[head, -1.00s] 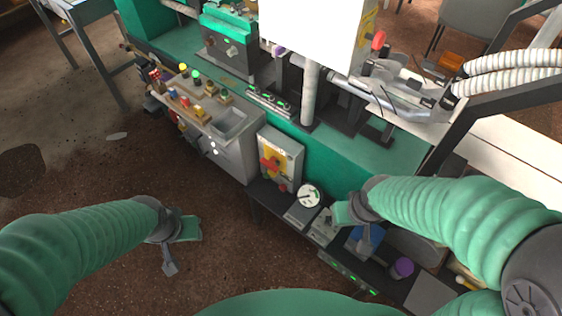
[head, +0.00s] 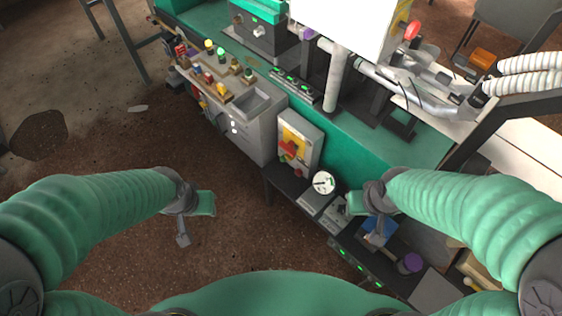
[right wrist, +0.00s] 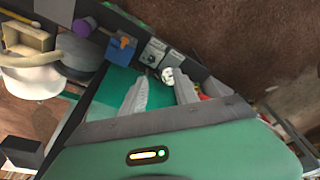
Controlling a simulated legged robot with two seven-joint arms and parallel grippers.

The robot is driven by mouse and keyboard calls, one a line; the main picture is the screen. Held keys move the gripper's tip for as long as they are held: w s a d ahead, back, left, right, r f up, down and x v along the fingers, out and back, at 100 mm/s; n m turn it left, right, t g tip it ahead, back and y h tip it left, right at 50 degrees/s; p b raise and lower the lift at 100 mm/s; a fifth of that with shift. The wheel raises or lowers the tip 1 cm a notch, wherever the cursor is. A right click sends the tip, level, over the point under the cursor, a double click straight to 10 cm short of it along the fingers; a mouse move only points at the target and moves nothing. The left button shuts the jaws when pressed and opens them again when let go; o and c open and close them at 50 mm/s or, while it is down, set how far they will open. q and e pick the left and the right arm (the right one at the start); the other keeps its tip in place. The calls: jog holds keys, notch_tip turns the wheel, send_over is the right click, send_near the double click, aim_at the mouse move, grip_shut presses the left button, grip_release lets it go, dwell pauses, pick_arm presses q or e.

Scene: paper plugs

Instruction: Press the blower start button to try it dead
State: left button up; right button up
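My right gripper (head: 362,202) hovers near these boxes. In the right wrist view its two pale fingers (right wrist: 160,92) are apart and empty. My left gripper (head: 196,216) hangs over the brown floor, away from the panel; its opening is unclear.
Floor at left is open.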

grip_shut()
dwell(1.5)
